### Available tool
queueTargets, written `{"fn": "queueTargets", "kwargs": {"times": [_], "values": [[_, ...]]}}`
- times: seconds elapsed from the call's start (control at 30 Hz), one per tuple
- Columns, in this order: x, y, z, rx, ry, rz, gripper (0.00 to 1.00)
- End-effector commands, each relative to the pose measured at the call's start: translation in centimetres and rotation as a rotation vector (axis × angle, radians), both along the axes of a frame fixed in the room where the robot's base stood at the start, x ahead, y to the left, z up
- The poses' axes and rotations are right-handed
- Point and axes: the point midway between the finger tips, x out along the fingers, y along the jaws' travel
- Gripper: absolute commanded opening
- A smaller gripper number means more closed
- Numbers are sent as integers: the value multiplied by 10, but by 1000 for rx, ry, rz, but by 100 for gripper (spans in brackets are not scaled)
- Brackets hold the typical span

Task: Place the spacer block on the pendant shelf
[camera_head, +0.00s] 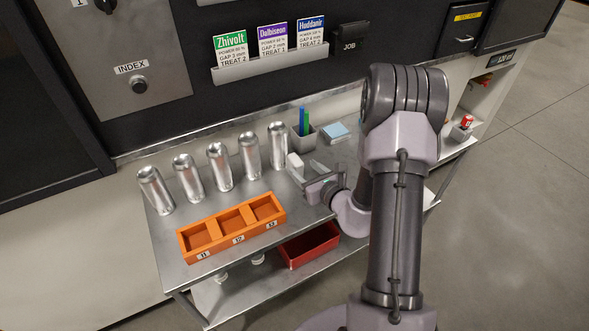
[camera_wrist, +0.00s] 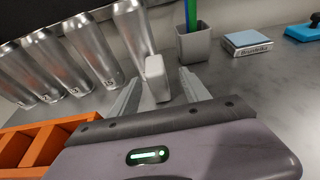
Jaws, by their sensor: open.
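A small white block (camera_head: 295,162), which I take for the spacer block, stands upright on the metal table near the cans. It also shows in the wrist view (camera_wrist: 156,78). My gripper (camera_head: 309,173) is low over the table, its fingers open and pointing toward the block. In the wrist view the two fingers (camera_wrist: 160,84) lie on either side of the block, with a visible gap on the right; contact on the left is unclear. No shelf is clearly marked as the pendant shelf; a grey ledge (camera_head: 272,66) holding cards is on the dark panel.
Several silver cans (camera_head: 219,167) stand left of the block. An orange three-compartment tray (camera_head: 183,245) is at the front. A grey cup (camera_head: 304,140) with pens and a blue-topped box (camera_head: 335,131) stand behind. A red bin (camera_head: 309,248) is below.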

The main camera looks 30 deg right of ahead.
Motion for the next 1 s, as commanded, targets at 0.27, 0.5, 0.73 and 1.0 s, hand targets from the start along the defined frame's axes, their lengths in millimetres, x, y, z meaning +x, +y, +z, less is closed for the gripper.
{"fn": "queueTargets", "kwargs": {"times": [0.27,0.5,0.73,1.0], "values": [[46,7,-13,-1,-1,3,55],[54,7,-13,1,1,2,55],[53,7,-13,1,0,2,17],[53,7,-13,1,0,2,0]]}}
